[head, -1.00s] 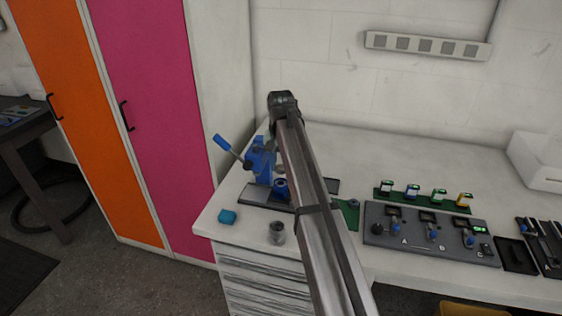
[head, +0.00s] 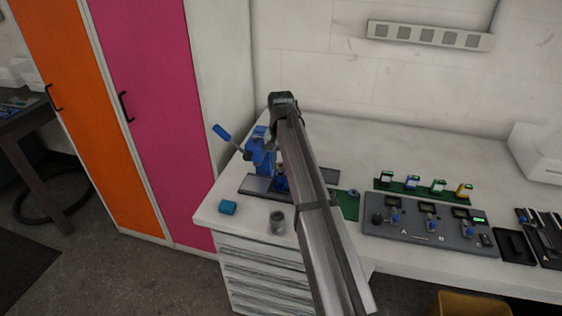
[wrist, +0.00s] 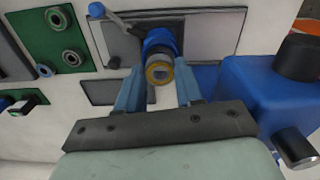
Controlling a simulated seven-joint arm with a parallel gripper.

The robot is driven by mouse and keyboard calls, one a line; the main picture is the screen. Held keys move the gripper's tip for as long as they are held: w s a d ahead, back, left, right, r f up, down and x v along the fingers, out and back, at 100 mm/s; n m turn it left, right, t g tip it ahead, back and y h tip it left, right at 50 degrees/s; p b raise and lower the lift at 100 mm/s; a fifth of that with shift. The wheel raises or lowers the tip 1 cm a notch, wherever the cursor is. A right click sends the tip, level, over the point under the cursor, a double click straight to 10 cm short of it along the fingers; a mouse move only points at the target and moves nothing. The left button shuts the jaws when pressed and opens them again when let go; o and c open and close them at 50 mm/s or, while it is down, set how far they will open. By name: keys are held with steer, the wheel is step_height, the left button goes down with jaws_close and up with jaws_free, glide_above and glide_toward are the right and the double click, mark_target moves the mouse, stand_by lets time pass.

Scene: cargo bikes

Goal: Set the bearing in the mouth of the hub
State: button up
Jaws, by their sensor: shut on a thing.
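The hub (wrist: 160,40) is a blue cylinder standing on a dark plate. It also shows in the head view (head: 281,183), partly behind my arm. The bearing (wrist: 159,72), a brass-coloured ring with a grey middle, is between the fingers of my gripper (wrist: 159,76). My gripper is shut on it. In the wrist view the bearing overlaps the near end of the hub. I cannot tell whether they touch or whether the bearing is inside the mouth. In the head view my arm hides the gripper's fingers.
A blue press (head: 262,152) with a lever stands beside the hub; its body (wrist: 262,90) is close right of my gripper. A green mat (wrist: 70,35) carries several metal rings. A blue cylinder (head: 228,208) and a grey cup (head: 277,222) stand near the bench's front edge.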

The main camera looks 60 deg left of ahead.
steer(key=shift+f, duration=0.9)
stand_by(0.9)
steer(key=o, duration=1.1)
steer(key=shift+o, duration=0.2)
step_height(320, 180, up, 14)
